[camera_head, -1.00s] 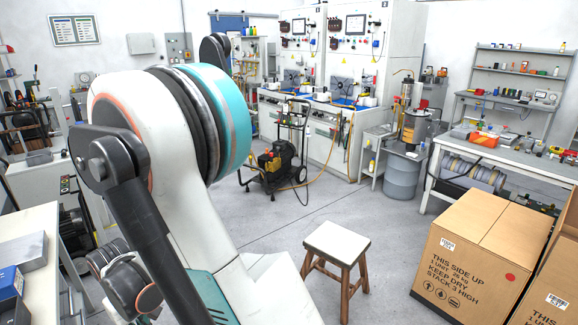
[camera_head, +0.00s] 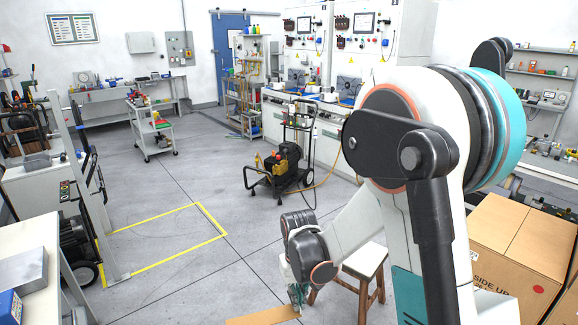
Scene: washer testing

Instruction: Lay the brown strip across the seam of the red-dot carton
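The red-dot carton (camera_head: 490,266) is a brown box at the lower right with a red dot (camera_head: 538,289) on its front. A seam runs across its flat top, and my arm hides its left part. My gripper (camera_head: 297,304) points down at the bottom middle, left of the carton and well apart from it. A flat tan piece (camera_head: 258,317), perhaps the brown strip, shows at the gripper's tip, cut off by the bottom edge. The fingers are too small and too covered to tell whether they are closed on it.
A stool (camera_head: 366,262) with a pale seat stands just behind my gripper, partly hidden by my arm. Another carton edge (camera_head: 570,300) is at the far right. A wheeled pressure washer (camera_head: 285,165) stands further back. The yellow-marked floor (camera_head: 165,238) at left is clear.

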